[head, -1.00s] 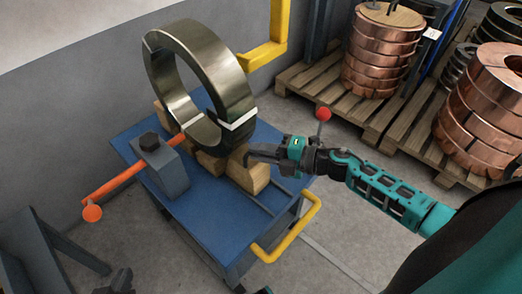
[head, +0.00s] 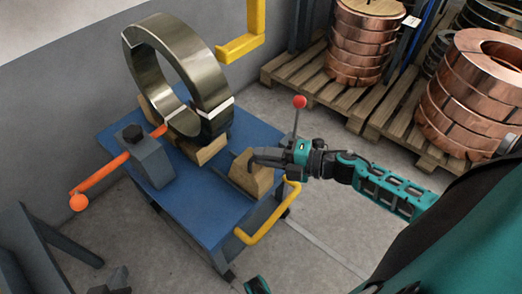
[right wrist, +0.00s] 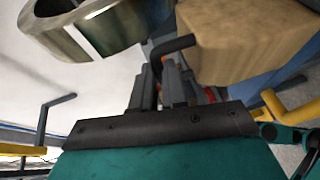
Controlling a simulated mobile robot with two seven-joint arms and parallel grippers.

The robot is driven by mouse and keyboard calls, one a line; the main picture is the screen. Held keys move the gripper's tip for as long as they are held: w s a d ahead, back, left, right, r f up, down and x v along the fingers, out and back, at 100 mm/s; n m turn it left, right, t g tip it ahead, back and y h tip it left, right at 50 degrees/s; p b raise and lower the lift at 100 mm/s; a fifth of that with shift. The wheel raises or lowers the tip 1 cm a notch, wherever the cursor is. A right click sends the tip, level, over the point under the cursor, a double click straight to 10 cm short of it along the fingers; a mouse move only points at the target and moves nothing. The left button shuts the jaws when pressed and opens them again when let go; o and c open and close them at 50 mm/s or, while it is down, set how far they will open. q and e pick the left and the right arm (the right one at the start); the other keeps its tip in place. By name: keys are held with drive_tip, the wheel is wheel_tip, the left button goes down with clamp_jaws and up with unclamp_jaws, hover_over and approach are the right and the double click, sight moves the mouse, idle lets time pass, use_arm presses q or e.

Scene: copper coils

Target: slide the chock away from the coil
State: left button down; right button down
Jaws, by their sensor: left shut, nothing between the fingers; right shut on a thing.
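The coil (head: 205,62), a dark steel ring with a white band, stands upright on wooden supports on the blue cart (head: 205,205). The chock (head: 250,177), a wooden wedge block, sits on the cart to the right of the coil, with a blue gap between them. My right gripper (head: 264,158) is shut on the chock's black bent handle (right wrist: 172,47). The chock (right wrist: 245,40) and coil (right wrist: 95,28) also show in the right wrist view. A teal part at the bottom edge appears to be my left gripper (head: 257,285); it is shut and empty, away from the chock.
A grey post (head: 150,162) with an orange bar (head: 103,180) stands on the cart left of the coil. A yellow handle (head: 268,220) runs along the cart's near right edge. Copper coils (head: 360,42) stand on pallets (head: 345,100) behind. Floor is clear between cart and pallets.

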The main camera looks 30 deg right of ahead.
drive_tip(key=shift+s, duration=0.1)
drive_tip(key=c, duration=1.2)
unclamp_jaws()
drive_tip(key=shift+s+d, duration=0.1)
drive_tip(key=shift+o, duration=0.2)
drive_tip(key=p+v, duration=0.1)
drive_tip(key=v, duration=1.2)
